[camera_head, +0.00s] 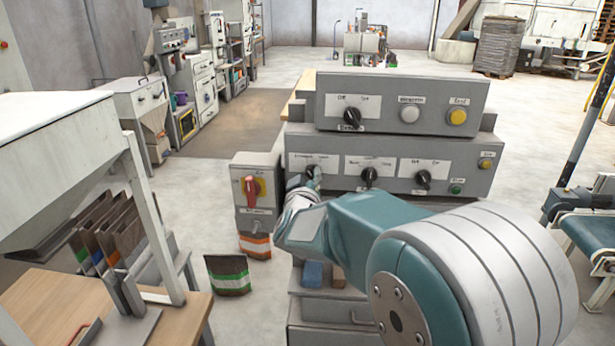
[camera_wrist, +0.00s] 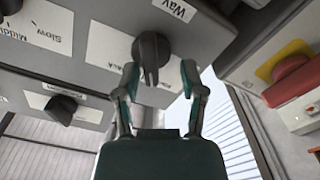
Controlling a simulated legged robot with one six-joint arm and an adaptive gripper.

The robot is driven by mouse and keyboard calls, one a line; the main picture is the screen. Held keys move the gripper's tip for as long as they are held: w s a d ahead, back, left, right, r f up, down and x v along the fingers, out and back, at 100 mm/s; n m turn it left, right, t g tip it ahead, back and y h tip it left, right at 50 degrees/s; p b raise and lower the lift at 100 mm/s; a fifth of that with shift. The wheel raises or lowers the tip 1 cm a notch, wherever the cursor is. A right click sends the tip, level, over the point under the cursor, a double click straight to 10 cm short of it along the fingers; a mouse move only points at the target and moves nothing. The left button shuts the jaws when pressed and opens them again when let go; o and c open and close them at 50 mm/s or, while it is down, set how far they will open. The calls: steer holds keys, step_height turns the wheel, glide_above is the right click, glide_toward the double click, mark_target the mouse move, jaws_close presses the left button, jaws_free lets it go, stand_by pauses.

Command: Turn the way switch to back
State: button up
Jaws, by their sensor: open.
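The way switch (camera_wrist: 150,47) is a dark rotary knob on a white plate, with a "Way" label beside it in the wrist view. Its grip ridge runs roughly up and down in that view. My gripper (camera_wrist: 160,76) is open, with one finger on each side of the knob's lower end. The right finger is clearly apart from the knob; I cannot tell whether the left one touches. In the head view, the switch (camera_head: 312,170) is the leftmost knob of the lower grey panel (camera_head: 400,160), partly hidden by my gripper (camera_head: 311,180).
An upper control box (camera_head: 390,100) stands above the panel.

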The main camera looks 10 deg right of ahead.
steer(key=shift+w+d, duration=0.25)
steer(key=shift+d, duration=0.4)
steer(key=shift+s+a+r, duration=0.1)
steer(key=shift+a, duration=0.1)
jaws_close()
steer(key=shift+a, duration=0.1)
steer(key=shift+m, duration=0.3)
steer(key=m, duration=1.1)
steer(key=shift+d, duration=0.3)
steer(key=shift+m, duration=0.3)
